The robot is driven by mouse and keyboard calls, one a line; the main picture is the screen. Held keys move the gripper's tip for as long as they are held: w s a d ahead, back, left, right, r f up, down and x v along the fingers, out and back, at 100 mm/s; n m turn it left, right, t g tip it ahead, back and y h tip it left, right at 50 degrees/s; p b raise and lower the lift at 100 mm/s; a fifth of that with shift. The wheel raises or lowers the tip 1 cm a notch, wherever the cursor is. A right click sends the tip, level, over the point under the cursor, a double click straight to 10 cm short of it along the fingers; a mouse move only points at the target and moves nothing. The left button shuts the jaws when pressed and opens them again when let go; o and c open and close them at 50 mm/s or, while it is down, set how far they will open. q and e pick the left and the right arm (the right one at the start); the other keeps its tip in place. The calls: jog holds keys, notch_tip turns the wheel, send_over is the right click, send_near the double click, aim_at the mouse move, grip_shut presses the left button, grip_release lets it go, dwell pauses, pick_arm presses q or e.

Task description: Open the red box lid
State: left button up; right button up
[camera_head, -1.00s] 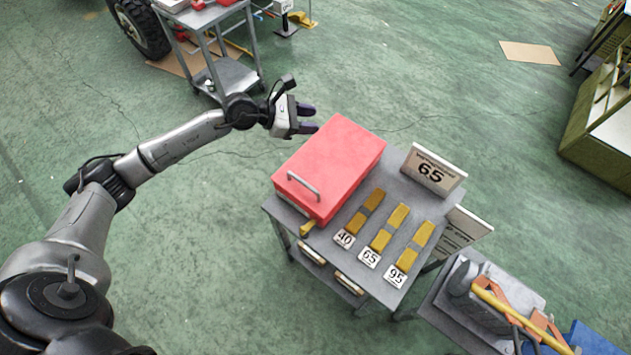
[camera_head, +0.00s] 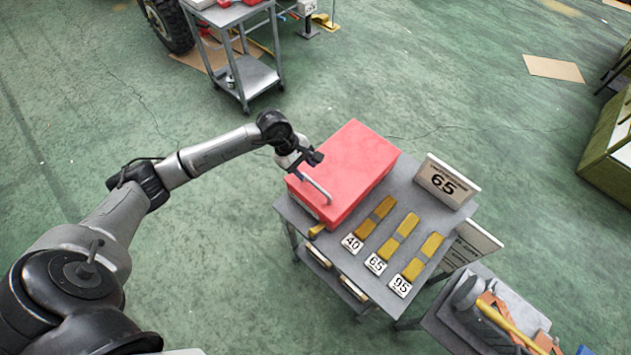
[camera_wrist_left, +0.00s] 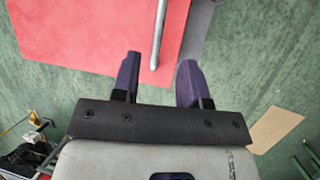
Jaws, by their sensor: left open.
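The red box (camera_head: 352,168) stands on a grey cart with its lid down. A metal bar handle (camera_head: 317,190) sits on the lid near its front left edge. My left gripper (camera_head: 317,157) is over the left side of the lid, close to the handle. In the left wrist view the gripper (camera_wrist_left: 160,78) is open, with its two dark fingers apart. The handle (camera_wrist_left: 159,35) lies ahead of the fingers, roughly in line with the gap between them. The red lid (camera_wrist_left: 95,35) fills the upper left there. I cannot tell whether a finger touches the lid. My right gripper is not in view.
A second cart with tools (camera_head: 490,315) stands at the lower right. Another cart (camera_head: 250,78) stands at the back. Green floor is free at left.

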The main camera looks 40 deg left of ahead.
aim_at(317, 186)
pick_arm(q)
jog(key=p+x, duration=0.1)
jog(key=x, duration=0.7)
jog(key=shift+d+f, duration=0.1)
jog(key=shift+f, duration=0.1)
grip_shut()
dwell(0.4)
